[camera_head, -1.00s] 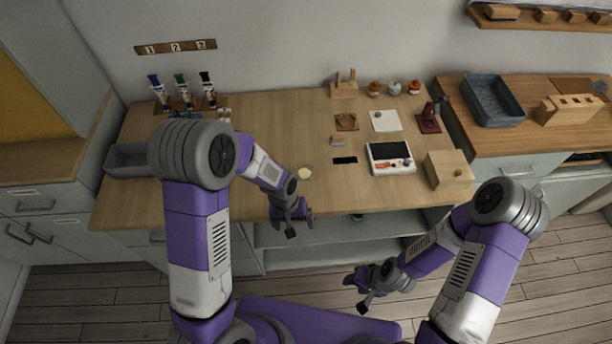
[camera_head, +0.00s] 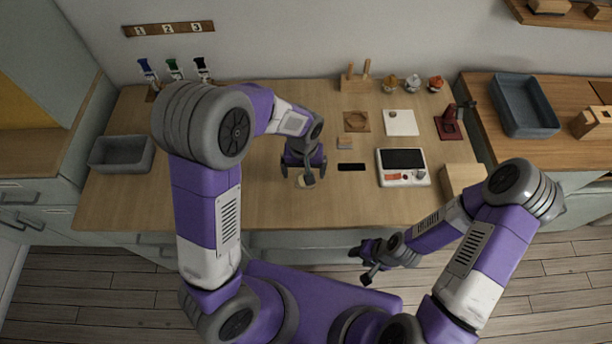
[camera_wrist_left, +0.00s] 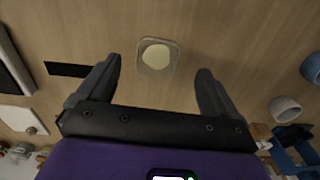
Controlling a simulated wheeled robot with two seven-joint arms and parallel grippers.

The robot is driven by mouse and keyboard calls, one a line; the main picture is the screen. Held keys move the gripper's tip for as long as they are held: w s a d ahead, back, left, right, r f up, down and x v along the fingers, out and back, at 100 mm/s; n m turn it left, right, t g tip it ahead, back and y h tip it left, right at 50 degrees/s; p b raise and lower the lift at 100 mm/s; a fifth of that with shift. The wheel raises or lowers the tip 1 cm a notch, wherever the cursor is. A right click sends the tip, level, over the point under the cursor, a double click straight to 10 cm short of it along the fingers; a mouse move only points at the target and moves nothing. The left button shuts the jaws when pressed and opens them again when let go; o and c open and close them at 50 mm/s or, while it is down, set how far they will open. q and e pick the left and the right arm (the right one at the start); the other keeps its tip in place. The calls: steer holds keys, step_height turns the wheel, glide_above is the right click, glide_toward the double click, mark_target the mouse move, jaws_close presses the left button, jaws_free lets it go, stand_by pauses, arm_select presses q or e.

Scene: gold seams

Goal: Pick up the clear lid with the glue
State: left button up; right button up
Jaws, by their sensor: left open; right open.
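The clear lid (camera_wrist_left: 158,57) lies on the wooden table in the left wrist view, with a pale cream patch of glue (camera_wrist_left: 156,56) on it. In the head view the lid (camera_head: 303,183) is mostly hidden by my left gripper (camera_head: 298,177). In the wrist view my left gripper (camera_wrist_left: 158,78) is open and empty, with the lid just beyond and between its fingertips. My right gripper (camera_head: 360,265) is open and empty in front of the table, below the top's edge.
A black strip (camera_head: 351,167) and a white device with a dark screen (camera_head: 403,178) lie to the right. A grey bin (camera_head: 121,165) stands at the left. Tubes (camera_head: 175,70) stand in a rack behind. The table's front middle is clear.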

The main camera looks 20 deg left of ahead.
arm_select(q)
step_height(320, 180, down, 5)
steer(key=shift+s+d+b, duration=0.1)
steer(key=shift+d+b, duration=0.05)
steer(key=shift+b, duration=0.45)
steer(key=c, duration=1.1)
